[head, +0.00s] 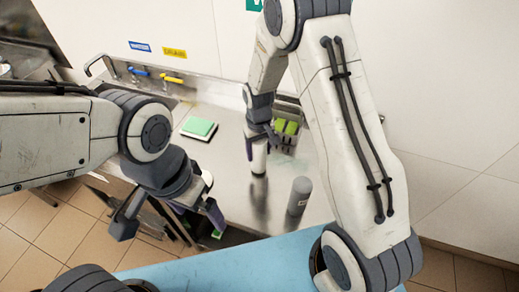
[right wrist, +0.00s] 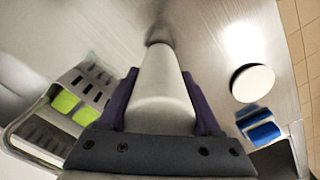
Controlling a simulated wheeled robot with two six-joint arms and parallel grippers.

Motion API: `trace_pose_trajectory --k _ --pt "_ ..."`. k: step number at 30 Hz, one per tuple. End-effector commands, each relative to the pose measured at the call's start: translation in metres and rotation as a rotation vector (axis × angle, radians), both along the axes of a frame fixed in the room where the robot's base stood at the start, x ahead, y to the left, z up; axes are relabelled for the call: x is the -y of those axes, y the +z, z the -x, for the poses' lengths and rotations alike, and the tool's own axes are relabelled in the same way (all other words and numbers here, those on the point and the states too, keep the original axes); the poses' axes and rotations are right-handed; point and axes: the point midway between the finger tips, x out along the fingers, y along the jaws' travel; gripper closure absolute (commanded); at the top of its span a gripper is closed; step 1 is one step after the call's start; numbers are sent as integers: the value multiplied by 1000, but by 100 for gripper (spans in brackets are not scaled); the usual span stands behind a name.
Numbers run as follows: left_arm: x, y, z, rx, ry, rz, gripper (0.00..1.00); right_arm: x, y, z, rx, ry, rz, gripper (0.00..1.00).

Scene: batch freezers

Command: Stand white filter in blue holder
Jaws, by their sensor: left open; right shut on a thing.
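A white cylinder (head: 259,162), which I take as the white filter, is upright between the fingers of my right gripper (head: 261,140), shut on it. It also shows in the right wrist view (right wrist: 163,88). Whether its lower end touches the steel counter I cannot tell. A blue block-like thing (right wrist: 260,127), perhaps the blue holder, lies right of the gripper in the right wrist view; I cannot clearly find it in the head view. My left gripper (head: 168,212) is open and empty at the counter's front edge.
A grey cylinder (head: 299,196) stands on the counter front right. A metal rack (head: 292,112) with green items stands behind the right gripper. A green pad (head: 199,127) lies at the back left by the taps. A white disc (right wrist: 253,83) shows in the wrist view.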

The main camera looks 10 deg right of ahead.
Motion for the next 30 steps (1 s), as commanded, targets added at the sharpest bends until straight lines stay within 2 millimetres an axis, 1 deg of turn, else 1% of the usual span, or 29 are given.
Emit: trace_pose_trajectory --k 1,3,11,14,15,17,18,26,29,30 --pt "0 5 0 0 -1 0 5 0 -3 0 -2 0 0 100" --pt "0 5 0 0 -1 0 5 0 -8 0 1 0 0 100" --pt "0 4 0 0 -1 0 5 0 -10 -1 3 0 -1 100" --pt "0 1 0 0 0 0 5 0 -13 -1 3 0 -1 100" --pt "0 1 0 0 0 0 5 1 -14 0 2 0 0 31" --pt "0 2 0 0 0 0 5 1 -13 0 2 0 0 8" --pt "0 2 0 0 0 0 5 1 -13 0 2 0 0 5" --pt "0 2 0 0 0 0 5 1 -12 0 2 0 0 5" --pt "0 7 0 0 -1 0 5 1 -7 0 2 0 0 5" --pt "0 2 0 0 0 0 5 0 -6 -1 5 0 -1 5"
